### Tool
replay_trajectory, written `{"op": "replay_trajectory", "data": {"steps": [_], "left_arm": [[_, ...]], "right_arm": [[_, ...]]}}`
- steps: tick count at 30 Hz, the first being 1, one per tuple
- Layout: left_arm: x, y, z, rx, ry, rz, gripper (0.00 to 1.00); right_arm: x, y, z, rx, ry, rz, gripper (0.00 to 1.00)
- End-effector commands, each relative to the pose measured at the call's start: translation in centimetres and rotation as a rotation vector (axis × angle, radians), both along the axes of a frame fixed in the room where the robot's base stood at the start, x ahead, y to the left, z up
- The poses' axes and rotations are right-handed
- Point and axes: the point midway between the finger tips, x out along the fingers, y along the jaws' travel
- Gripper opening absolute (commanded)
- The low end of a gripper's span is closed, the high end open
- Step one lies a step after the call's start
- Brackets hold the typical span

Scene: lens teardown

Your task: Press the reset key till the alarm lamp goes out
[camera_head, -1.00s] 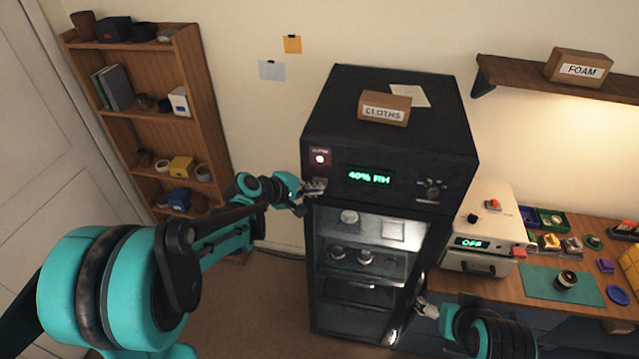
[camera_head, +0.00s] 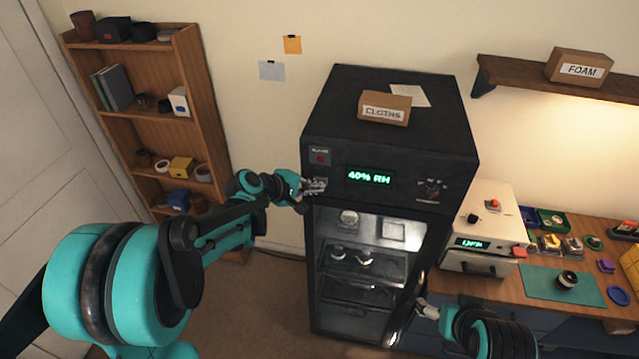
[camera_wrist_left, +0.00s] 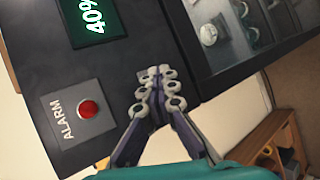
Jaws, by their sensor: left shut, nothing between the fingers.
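The black cabinet (camera_head: 410,140) stands in the middle with a green "40% RH" display (camera_head: 370,177). The alarm lamp (camera_head: 320,158) at its upper left front is dull red and unlit; it also shows in the left wrist view as a red dome (camera_wrist_left: 88,108) on a plate marked ALARM. My left gripper (camera_head: 318,186) is shut and empty, its fingertips at the cabinet front just below the lamp. In the left wrist view the fingers (camera_wrist_left: 155,78) cover that spot, so the reset key is hidden. My right gripper (camera_head: 424,308) is by the cabinet's lower right edge; its fingers are too small to read.
A box marked CLOTHS (camera_head: 384,108) and a paper lie on the cabinet top. A white device (camera_head: 484,240) with an "OFF" display stands on the wooden bench to the right. A wooden shelf (camera_head: 150,110) stands at the left. Floor is clear between shelf and cabinet.

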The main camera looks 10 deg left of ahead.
Motion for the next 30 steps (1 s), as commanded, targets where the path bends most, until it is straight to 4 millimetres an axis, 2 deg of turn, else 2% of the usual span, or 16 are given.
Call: {"op": "replay_trajectory", "data": {"steps": [5,15,25,30], "left_arm": [[-0.1,0.0,0.0,0.001,0.000,0.001,0.00],[-1.7,0.1,0.0,0.000,0.000,0.001,0.00],[-1.9,0.1,0.0,-0.001,0.000,0.001,0.00],[-3.3,0.1,0.0,-0.001,-0.001,0.001,0.00]], "right_arm": [[0.0,0.0,0.0,0.000,0.000,0.000,0.77],[0.0,0.0,-0.1,0.000,0.000,0.000,0.77],[0.0,0.0,-0.1,0.000,0.000,0.000,0.77],[0.0,0.0,-0.1,0.000,0.000,0.000,0.77]]}}
